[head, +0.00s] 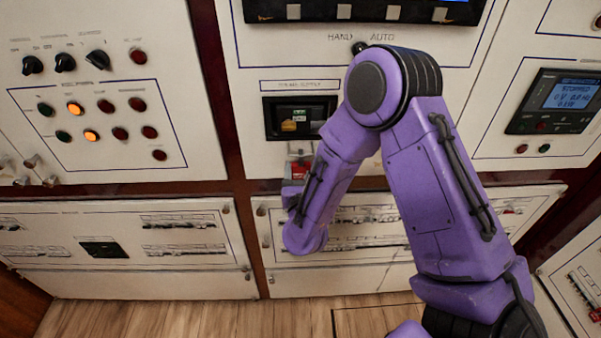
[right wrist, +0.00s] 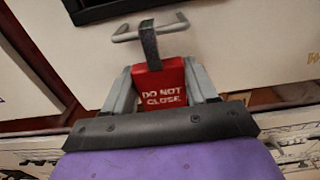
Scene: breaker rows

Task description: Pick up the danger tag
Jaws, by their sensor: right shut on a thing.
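The red danger tag (right wrist: 161,97), marked "DO NOT CLOSE", is between the two grey fingers of my right gripper (right wrist: 160,75) in the right wrist view. The gripper is shut on it. A black strap (right wrist: 149,45) rises from the tag and passes over a metal handle (right wrist: 126,35) on the panel. The tag also shows small and red in the head view (head: 299,169), just below the breaker window and partly hidden by my right arm. My left gripper is out of view.
The breaker window (head: 300,117) is directly above the tag. Lamps and knobs fill the left panel (head: 95,105). A display unit (head: 553,101) is at the right. Wooden floor (head: 200,318) lies below the lower panels (head: 130,250).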

